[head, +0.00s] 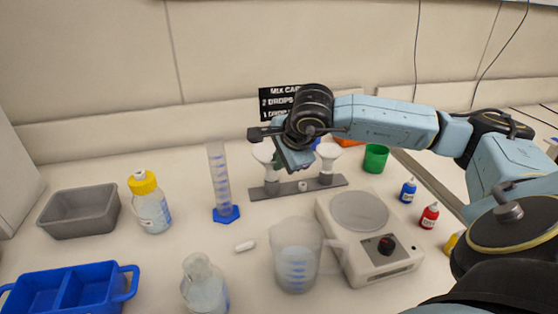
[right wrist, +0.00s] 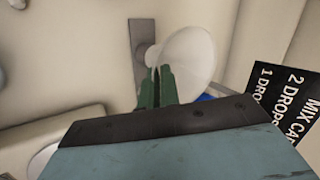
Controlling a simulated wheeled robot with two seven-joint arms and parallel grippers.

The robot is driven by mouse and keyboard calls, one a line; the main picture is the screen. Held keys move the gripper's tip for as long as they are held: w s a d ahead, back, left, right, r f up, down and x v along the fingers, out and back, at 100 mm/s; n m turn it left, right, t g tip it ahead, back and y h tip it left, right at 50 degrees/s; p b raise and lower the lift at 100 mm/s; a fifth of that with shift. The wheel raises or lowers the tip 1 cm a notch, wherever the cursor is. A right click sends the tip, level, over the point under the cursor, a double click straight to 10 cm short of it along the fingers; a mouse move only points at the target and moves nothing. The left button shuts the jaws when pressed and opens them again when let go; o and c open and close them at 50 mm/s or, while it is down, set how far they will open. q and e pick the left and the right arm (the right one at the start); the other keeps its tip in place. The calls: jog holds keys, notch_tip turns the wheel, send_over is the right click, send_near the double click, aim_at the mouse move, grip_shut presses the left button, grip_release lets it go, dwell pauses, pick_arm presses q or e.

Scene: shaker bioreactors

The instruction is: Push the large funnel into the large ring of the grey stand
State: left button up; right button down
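The grey stand (head: 332,182) is a low bar at the back middle of the table. Two white funnels stand upright over it: the left funnel (head: 261,153) is partly hidden by my right gripper, and the right funnel (head: 328,151) is clearer. I cannot tell which is larger. My right gripper (head: 297,158) is above the stand, between the funnels. In the right wrist view its green fingers (right wrist: 157,72) are close together, in front of a translucent funnel (right wrist: 190,50) on the stand (right wrist: 142,35). Contact is unclear. My left gripper is out of view.
A hotplate (head: 385,262) and a beaker (head: 296,262) are in front of the stand. A graduated cylinder (head: 220,185) stands to its left. A green cup (head: 375,158) is to its right. A black sign (head: 277,101) is behind. A white stir bar (head: 245,246) lies near the beaker.

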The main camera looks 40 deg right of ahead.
jog(key=shift+f+b, duration=0.3)
jog(key=shift+b, duration=0.15)
dwell(0.3)
jog(key=c, duration=1.6)
grip_release()
jog(key=shift+o, duration=0.2)
